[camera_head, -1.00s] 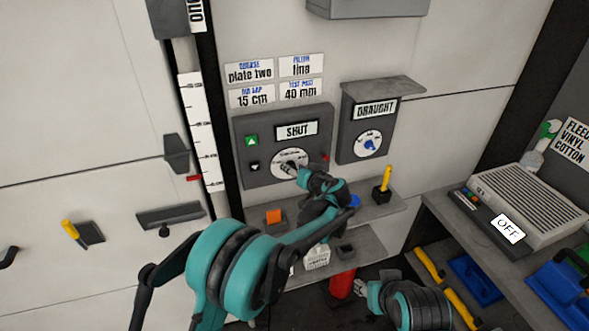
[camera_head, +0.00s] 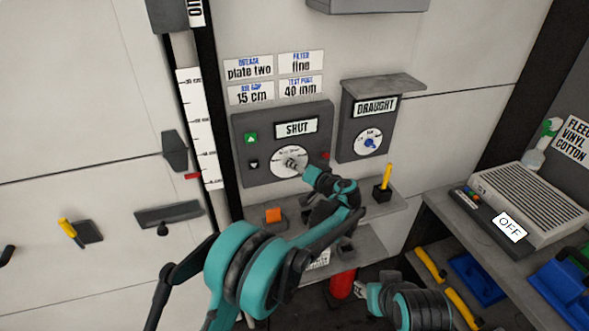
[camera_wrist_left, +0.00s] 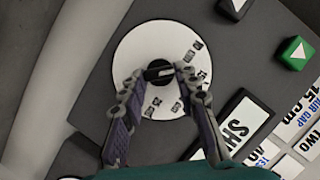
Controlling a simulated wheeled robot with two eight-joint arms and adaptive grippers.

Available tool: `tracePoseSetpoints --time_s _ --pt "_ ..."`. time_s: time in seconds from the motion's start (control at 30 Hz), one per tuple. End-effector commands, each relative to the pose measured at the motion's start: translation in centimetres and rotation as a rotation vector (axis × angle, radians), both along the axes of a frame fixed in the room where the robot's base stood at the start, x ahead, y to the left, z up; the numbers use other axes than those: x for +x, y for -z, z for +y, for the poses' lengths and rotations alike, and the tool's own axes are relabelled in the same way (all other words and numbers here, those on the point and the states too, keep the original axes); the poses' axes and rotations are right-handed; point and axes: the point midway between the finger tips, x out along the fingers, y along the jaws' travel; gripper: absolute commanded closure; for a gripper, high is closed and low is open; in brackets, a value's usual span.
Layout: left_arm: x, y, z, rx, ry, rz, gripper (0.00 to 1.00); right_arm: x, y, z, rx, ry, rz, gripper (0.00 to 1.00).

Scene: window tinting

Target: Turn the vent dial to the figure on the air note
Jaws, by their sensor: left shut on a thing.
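A white round dial (camera_head: 280,170) with figures around its edge sits on the grey panel (camera_head: 243,172) marked SHUT. My left gripper (camera_head: 292,164) is at this dial. In the left wrist view the white dial (camera_wrist_left: 130,45) fills the middle, and my left gripper (camera_wrist_left: 158,78) is shut on its black knob (camera_wrist_left: 158,70). Among the notes above the panel, the air gap note (camera_head: 251,94) reads 15 cm. My right gripper (camera_head: 367,294) is low, away from the panel; its jaw state is unclear.
A DRAUGHT box (camera_head: 352,143) with a blue-knobbed dial (camera_head: 369,143) hangs to the right. A grey unit marked OFF (camera_head: 540,200) stands at right.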

Motion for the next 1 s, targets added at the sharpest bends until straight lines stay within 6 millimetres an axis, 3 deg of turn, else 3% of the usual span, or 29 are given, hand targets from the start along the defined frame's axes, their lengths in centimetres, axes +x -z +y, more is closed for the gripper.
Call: tracePoseSetpoints --time_s 0.5,1.0 --pt "0.1 0.5 -0.3 0.330 0.001 0.108 0.98 0.0 1.8 0.0 0.000 0.000 0.000 0.60" --pt "0.1 0.4 -0.3 0.400 0.001 0.131 0.98 0.0 2.0 0.0 0.000 0.000 0.000 0.60"
